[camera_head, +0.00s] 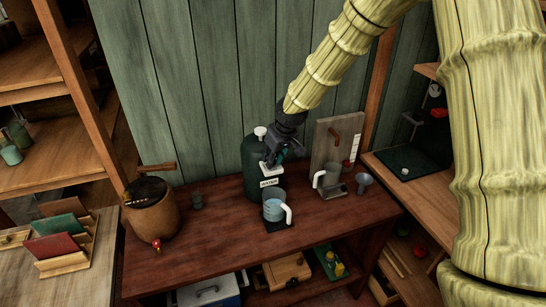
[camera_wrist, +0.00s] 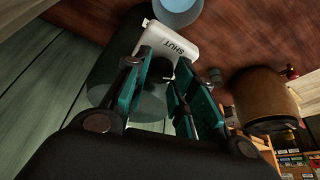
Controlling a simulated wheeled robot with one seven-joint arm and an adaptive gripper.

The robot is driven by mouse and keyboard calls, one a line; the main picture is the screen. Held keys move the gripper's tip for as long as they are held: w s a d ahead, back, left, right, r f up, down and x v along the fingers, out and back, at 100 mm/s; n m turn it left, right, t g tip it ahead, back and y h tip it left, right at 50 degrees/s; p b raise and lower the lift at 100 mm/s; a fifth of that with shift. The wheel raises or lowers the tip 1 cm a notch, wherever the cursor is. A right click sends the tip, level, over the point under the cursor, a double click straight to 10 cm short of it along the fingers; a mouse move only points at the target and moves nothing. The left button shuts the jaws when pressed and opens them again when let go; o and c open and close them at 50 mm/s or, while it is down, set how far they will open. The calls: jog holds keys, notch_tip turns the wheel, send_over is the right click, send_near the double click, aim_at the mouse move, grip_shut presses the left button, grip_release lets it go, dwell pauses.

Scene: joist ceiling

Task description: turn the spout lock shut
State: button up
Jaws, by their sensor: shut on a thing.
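A dark green canister (camera_head: 253,158) with a white cap stands at the back of the red-brown table, against the wall. The white spout lock (camera_head: 268,172) is at its front; in the wrist view the lock (camera_wrist: 172,42) bears the word SHUT. My gripper (camera_head: 273,158) reaches down to it from above. In the wrist view the teal fingers of my gripper (camera_wrist: 163,68) are closed at the lock, with a small dark part between the tips. The exact contact is partly hidden by the fingers. I cannot tell how far the lock is turned.
A clear jug with a white handle (camera_head: 275,211) stands on a dark mat below the spout. A mug (camera_head: 327,178), an upright board (camera_head: 335,145) and a funnel (camera_head: 364,181) are to the right. A brown keg (camera_head: 152,212) stands left. The table front is clear.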

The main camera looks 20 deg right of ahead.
jog(key=o, duration=1)
jog(key=shift+r, duration=0.1)
jog(key=shift+v, duration=5.85)
